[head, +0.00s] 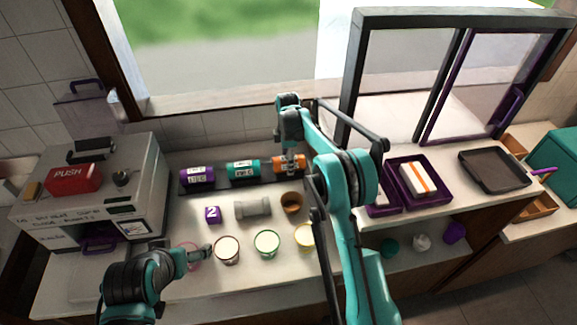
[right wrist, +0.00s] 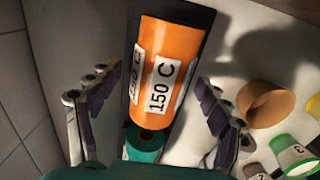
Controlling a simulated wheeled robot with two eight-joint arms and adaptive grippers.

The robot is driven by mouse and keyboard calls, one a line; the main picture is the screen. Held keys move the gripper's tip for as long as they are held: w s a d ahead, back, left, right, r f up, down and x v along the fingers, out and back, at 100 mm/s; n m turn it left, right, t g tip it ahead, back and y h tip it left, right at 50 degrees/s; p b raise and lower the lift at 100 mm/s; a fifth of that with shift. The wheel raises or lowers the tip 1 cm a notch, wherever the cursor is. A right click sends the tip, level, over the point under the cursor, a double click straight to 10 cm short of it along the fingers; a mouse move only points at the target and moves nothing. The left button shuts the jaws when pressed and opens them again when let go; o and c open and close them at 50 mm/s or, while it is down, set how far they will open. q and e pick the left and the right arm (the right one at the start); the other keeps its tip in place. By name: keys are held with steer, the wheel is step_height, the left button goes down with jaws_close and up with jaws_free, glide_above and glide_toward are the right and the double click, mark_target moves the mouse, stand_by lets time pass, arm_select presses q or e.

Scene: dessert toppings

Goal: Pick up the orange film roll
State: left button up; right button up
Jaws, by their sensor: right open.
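The orange film roll (head: 297,161) lies at the right end of a dark holder, partly hidden by my right gripper (head: 289,150). In the right wrist view, the roll (right wrist: 178,50) bears a "150 C" label and lies between the two spread fingers of my right gripper (right wrist: 158,95). Gaps show on both sides, so the fingers are apart from it. My left gripper (head: 205,252) is low at the front left near the pink-rimmed cup, small and partly hidden by its arm; its jaw state is unclear.
A teal roll (head: 243,172) and a purple roll (head: 197,176) share the dark holder (head: 219,177). A machine (head: 135,190) stands left.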

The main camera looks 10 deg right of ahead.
steer(key=c, duration=1.5)
